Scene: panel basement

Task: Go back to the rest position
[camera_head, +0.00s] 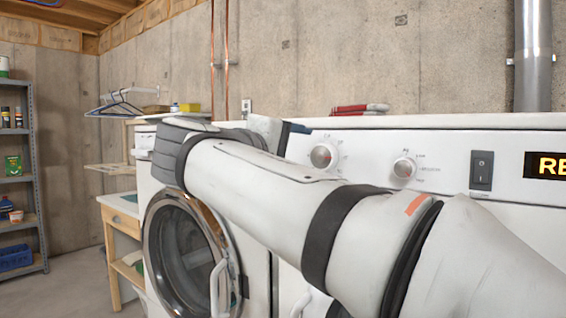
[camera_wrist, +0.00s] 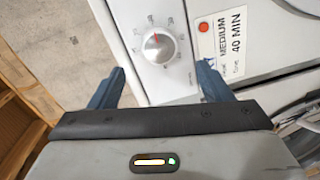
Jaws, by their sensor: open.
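My gripper (camera_wrist: 161,70) is open, with its two blue fingers spread apart and nothing between them. In the wrist view a white dial (camera_wrist: 158,47) on a white machine panel lies just beyond the fingertips; I cannot tell the exact gap. In the head view my arm reaches from the lower right across the front of the machines. My gripper's end there is mostly hidden behind my own wrist, near the top of the front-loading washer (camera_head: 185,245).
A white control panel (camera_head: 445,150) carries dials, a black switch (camera_head: 482,170) and a lit display (camera_head: 546,165). A label reading MEDIUM 40 MIN (camera_wrist: 231,38) sits beside the dial. A wooden table (camera_head: 120,222) and shelf rack (camera_head: 38,180) stand left. Open floor (camera_head: 75,285) shows between them.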

